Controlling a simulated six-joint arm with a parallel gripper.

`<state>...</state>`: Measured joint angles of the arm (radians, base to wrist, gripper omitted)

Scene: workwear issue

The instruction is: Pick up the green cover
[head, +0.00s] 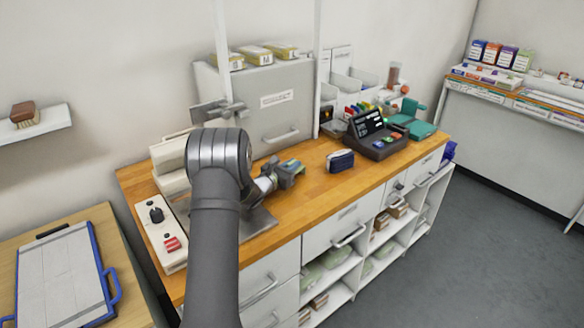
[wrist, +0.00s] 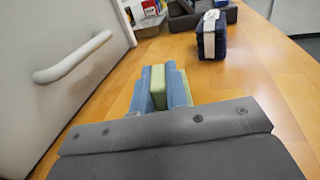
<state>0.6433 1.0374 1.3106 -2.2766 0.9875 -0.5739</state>
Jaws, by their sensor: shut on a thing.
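My gripper (head: 287,172) is over the wooden counter, in front of the grey cabinet. In the wrist view its blue-grey fingers (wrist: 160,88) are shut on the green cover (wrist: 158,84), a small pale green block-like piece standing between them. The fingers hide most of its sides. In the head view the cover is mostly hidden by the gripper. I cannot tell whether it touches the counter or is held just above it.
A dark blue bundle with a white band (head: 341,161) lies to the right; it also shows in the wrist view (wrist: 211,36). Beyond it stands a dark register-like device (head: 376,135). The grey cabinet (head: 262,100) with a handle is close behind. Counter between gripper and bundle is clear.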

